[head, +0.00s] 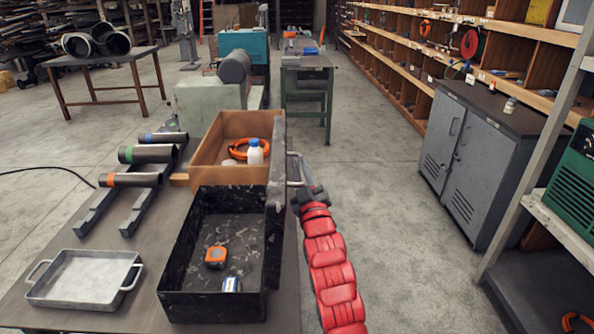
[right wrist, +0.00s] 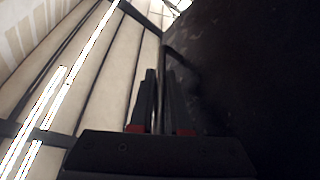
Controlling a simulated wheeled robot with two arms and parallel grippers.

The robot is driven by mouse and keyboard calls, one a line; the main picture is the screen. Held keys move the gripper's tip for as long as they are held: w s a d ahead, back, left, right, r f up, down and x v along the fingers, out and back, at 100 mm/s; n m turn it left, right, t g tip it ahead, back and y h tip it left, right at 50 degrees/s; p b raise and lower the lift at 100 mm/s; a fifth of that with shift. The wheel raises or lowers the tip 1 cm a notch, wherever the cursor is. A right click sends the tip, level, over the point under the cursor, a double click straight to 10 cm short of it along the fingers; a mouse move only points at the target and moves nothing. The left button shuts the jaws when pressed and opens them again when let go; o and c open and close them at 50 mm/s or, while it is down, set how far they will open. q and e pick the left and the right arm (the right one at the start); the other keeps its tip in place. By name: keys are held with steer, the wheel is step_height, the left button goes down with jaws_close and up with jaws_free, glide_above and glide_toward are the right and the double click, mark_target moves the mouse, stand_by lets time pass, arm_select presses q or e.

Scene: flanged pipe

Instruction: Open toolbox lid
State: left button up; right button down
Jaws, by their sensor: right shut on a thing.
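The black toolbox (head: 178,262) stands on the workbench with its inside in full view. Its lid (head: 275,165) stands up along the toolbox's right side, seen nearly edge-on. In the right wrist view the lid's dark face (right wrist: 250,75) fills the right side. A thin metal handle (head: 293,160) sticks out from the lid's right side. My right gripper (head: 303,186) is at this handle, right of the lid. In the right wrist view its fingers (right wrist: 160,78) are shut on the thin handle bar. My left gripper is not in view.
An orange tape measure (head: 216,256) and a small can (head: 232,285) lie in the toolbox. Behind it is a wooden box (head: 208,150) with a bottle (head: 254,153). A metal tray (head: 85,278) and pipes (head: 150,154) are at left. The floor (head: 390,230) at right is clear up to a grey cabinet (head: 465,150).

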steer(key=c, duration=0.9)
jaws_free()
steer(key=b+v, duration=0.4)
steer(key=v, duration=1.3)
steer(key=shift+s+d, duration=0.15)
steer(key=shift+s, duration=0.05)
